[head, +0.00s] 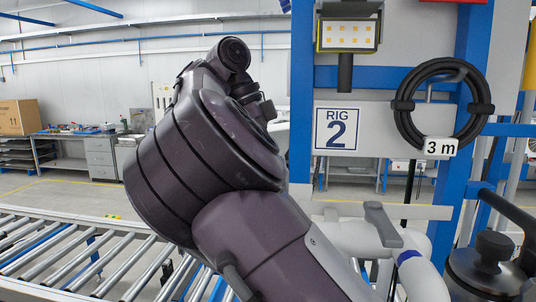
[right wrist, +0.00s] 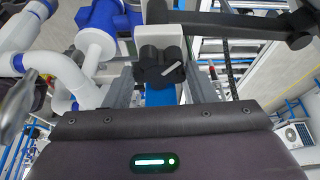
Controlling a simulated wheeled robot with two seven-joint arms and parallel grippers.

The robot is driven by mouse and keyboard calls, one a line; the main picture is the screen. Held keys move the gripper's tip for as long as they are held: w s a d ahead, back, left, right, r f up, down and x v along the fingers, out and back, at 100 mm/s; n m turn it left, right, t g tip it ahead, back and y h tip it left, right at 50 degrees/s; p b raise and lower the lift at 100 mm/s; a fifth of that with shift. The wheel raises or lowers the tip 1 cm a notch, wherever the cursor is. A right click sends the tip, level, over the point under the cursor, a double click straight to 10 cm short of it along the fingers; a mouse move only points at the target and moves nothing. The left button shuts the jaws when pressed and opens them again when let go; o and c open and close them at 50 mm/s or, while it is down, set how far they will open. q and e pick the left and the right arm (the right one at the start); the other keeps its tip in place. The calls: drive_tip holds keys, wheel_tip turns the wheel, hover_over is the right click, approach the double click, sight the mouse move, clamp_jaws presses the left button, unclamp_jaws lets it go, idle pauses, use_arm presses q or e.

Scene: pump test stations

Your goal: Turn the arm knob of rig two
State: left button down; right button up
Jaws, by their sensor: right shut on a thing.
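The arm knob (right wrist: 160,62) is black and lobed with a white pointer line, and shows in the right wrist view on a white housing (right wrist: 158,34). The pointer line slants up to the right. My right gripper (right wrist: 160,80) has its grey fingers on either side of the knob and is shut on it. The "RIG 2" sign (head: 336,128) is on the stand in the head view. A dark arm link of mine fills the middle of that view, and neither gripper shows there. My left gripper is in no view.
A black hose coil (head: 440,72) tagged "3 m" hangs on the blue frame. A grey lever (head: 382,225) sits on white pipework. A roller conveyor (head: 80,262) runs at lower left. In the right wrist view, white and blue pipes (right wrist: 95,45) are left and a black bar (right wrist: 235,22) crosses above.

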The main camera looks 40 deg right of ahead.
drive_tip(key=shift+m, duration=0.3)
drive_tip(key=m+y+p, duration=0.1)
drive_tip(key=m, duration=0.1)
drive_tip(key=m+g+p, duration=0.1)
drive_tip(key=m+p, duration=0.1)
drive_tip(key=shift+d+r+y, duration=0.15)
drive_tip(key=shift+r+y, duration=0.05)
drive_tip(key=shift+y, duration=0.2)
drive_tip(key=shift+w+d+f+m+y+p, duration=0.1)
drive_tip(key=shift+m+y+p, duration=0.4)
drive_tip(key=shift+m, duration=0.55)
drive_tip(key=shift+f+m+y+p, duration=0.1)
drive_tip(key=shift+m+y+p, duration=0.1)
drive_tip(key=shift+m+p, duration=0.65)
drive_tip(key=shift+m, duration=0.4)
drive_tip(key=o, duration=0.8)
drive_tip(key=shift+c, duration=0.2)
drive_tip(key=shift+o, duration=1.1)
